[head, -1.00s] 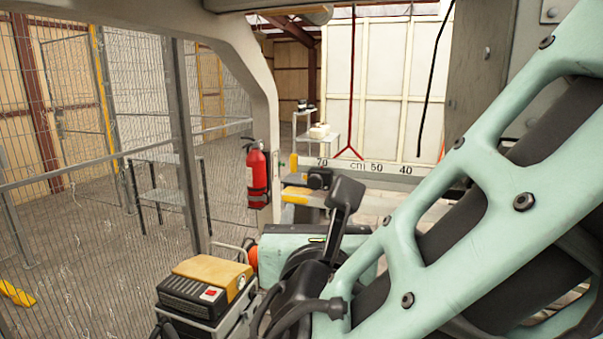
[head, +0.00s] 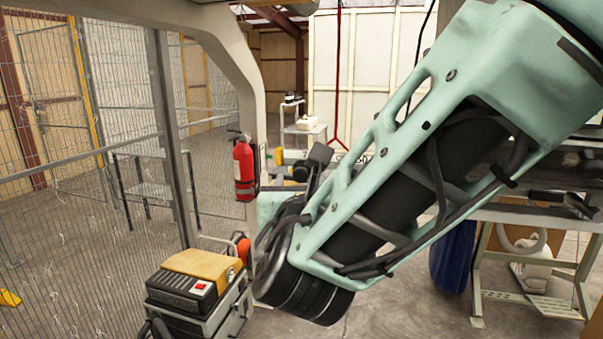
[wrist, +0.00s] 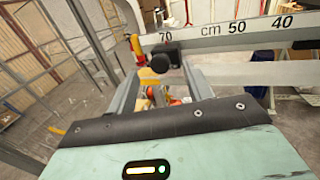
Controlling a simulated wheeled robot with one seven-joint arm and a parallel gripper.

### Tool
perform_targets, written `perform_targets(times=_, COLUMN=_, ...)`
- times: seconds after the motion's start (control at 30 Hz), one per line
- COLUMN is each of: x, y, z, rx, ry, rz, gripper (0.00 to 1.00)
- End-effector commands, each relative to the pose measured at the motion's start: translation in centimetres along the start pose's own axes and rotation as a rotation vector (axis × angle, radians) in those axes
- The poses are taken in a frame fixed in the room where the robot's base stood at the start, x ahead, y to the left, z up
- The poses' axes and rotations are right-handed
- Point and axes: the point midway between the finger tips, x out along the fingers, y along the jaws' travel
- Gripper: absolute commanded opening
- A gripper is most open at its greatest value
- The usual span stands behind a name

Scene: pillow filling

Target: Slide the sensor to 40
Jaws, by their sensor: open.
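The sensor, a small black block with a round knob (wrist: 162,62), sits on the white ruler rail (wrist: 215,38) near the 70 mark in the wrist view. The 50 and 40 marks lie to its right. In the head view the sensor (head: 301,172) shows small beside the arm, and most of the ruler is hidden. My gripper (wrist: 160,80) is open; its grey fingers reach forward on either side below the sensor, with nothing seen held. I cannot tell whether they touch it. In the head view my arm hides most of the gripper.
A yellow piece (wrist: 136,46) stands at the rail's left end. A fire extinguisher (head: 243,168) hangs on the frame post at left. A yellow-and-black machine box (head: 195,285) stands low in front. Wire fencing (head: 90,120) fills the left side; a bench (head: 530,225) is at right.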

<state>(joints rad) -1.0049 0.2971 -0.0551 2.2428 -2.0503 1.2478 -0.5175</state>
Motion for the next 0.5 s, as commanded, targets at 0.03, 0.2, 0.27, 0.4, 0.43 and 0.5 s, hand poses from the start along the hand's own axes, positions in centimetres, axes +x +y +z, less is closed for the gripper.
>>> perform_targets(times=0.03, x=0.6, y=-0.1, z=-0.2, rx=0.001, ry=-0.001, rz=-0.004, gripper=0.51)
perform_targets(times=0.2, x=2.2, y=-0.1, z=-0.2, rx=0.001, ry=-0.001, rz=-0.003, gripper=0.51)
perform_targets(times=0.27, x=2.7, y=-0.1, z=-0.2, rx=0.000, ry=-0.001, rz=-0.003, gripper=0.51)
perform_targets(times=0.4, x=3.8, y=-0.1, z=-0.2, rx=0.000, ry=-0.001, rz=-0.002, gripper=0.51)
perform_targets(times=0.43, x=3.9, y=-0.1, z=-0.2, rx=0.000, ry=-0.001, rz=-0.002, gripper=0.51)
perform_targets(times=0.5, x=4.3, y=0.0, z=-0.1, rx=0.000, ry=0.000, rz=-0.001, gripper=0.51)
